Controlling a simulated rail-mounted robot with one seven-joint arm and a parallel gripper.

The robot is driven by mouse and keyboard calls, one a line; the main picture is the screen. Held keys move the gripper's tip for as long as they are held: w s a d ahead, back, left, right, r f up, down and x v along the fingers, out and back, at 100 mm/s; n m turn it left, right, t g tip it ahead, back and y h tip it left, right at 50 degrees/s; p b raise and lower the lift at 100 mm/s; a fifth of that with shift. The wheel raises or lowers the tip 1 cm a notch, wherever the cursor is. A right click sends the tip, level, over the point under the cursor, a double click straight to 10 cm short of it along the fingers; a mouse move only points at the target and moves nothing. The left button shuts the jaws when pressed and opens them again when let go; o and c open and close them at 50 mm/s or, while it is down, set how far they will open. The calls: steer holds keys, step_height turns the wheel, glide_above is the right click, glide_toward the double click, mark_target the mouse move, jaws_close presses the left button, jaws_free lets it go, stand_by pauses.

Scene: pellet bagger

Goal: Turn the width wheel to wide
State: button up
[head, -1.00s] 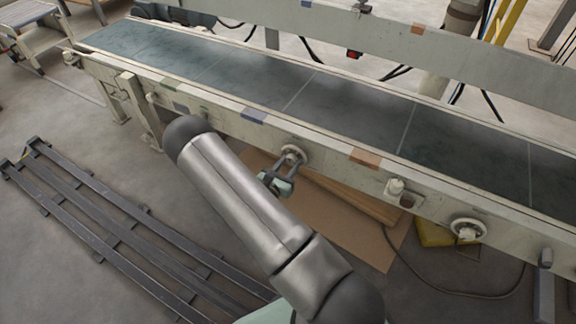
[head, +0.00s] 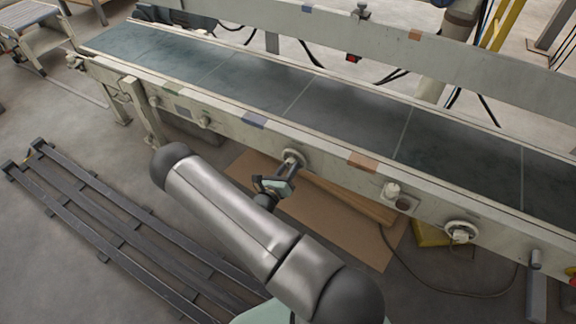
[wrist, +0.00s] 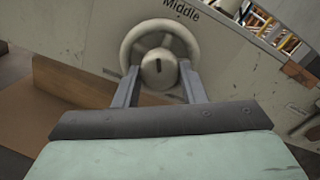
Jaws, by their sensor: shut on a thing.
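A pale handwheel (head: 292,156) sits on the front side rail of the conveyor. In the wrist view its rim (wrist: 158,25) surrounds a round hub (wrist: 158,67) with a dark slot. The word "Middle" is printed on the panel just above the rim, tilted in the picture. My gripper (head: 288,166) reaches the wheel from the front. In the wrist view my gripper (wrist: 159,84) has one finger on each side of the hub and is shut on it. The exact contact at the fingertips is partly hidden.
A second pale wheel (head: 461,232) and a knob (head: 391,190) sit farther right on the same rail. The conveyor belt (head: 345,110) runs behind. Cardboard (head: 340,225) lies on the floor below. A dark slatted rack (head: 110,215) lies on the floor at left.

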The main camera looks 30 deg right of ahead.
steer(key=n+p, duration=0.1)
steer(key=n, duration=0.2)
steer(key=shift+s+r+n+p, duration=0.1)
steer(key=shift+n+p, duration=0.25)
steer(key=shift+n, duration=0.05)
steer(key=n+p, duration=0.1)
steer(key=n, duration=0.2)
steer(key=shift+n, duration=0.3)
steer(key=n+p, duration=0.1)
steer(key=n, duration=0.5)
steer(key=shift+p, duration=0.3)
steer(key=n, duration=0.5)
steer(key=shift+n, duration=0.4)
steer(key=n, duration=0.4)
steer(key=shift+n, duration=0.3)
steer(key=o, duration=1)
steer(key=shift+r, duration=0.1)
steer(key=shift+a, duration=0.15)
